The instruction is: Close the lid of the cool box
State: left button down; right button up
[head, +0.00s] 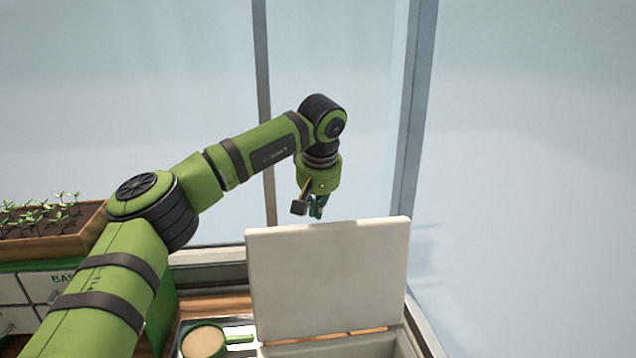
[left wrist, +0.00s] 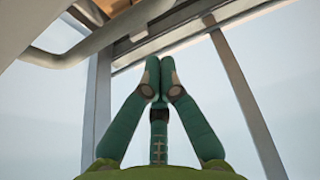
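The cool box (head: 325,349) is at the bottom of the head view, mostly cut off by the frame edge. Its white lid (head: 330,280) stands open, roughly upright. My left gripper (head: 317,210) is just above the lid's top edge, seemingly on its far side; whether it touches the lid I cannot tell. In the left wrist view the green fingers of my left gripper (left wrist: 159,76) meet at their tips with nothing visible between them. My right gripper is not in view.
A green-handled scoop or cup (head: 204,342) with pale contents stands left of the box. A wooden planter of seedlings (head: 62,237) sits on a drawer cabinet (head: 22,288) at the left. Window posts (head: 412,110) and glass stand behind the lid.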

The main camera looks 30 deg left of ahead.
pick_arm(q)
jog(key=s+d+p, duration=0.2)
jog(key=shift+s, duration=0.3)
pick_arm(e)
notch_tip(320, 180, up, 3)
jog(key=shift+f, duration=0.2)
pick_arm(q)
jog(key=shift+d+r, duration=0.1)
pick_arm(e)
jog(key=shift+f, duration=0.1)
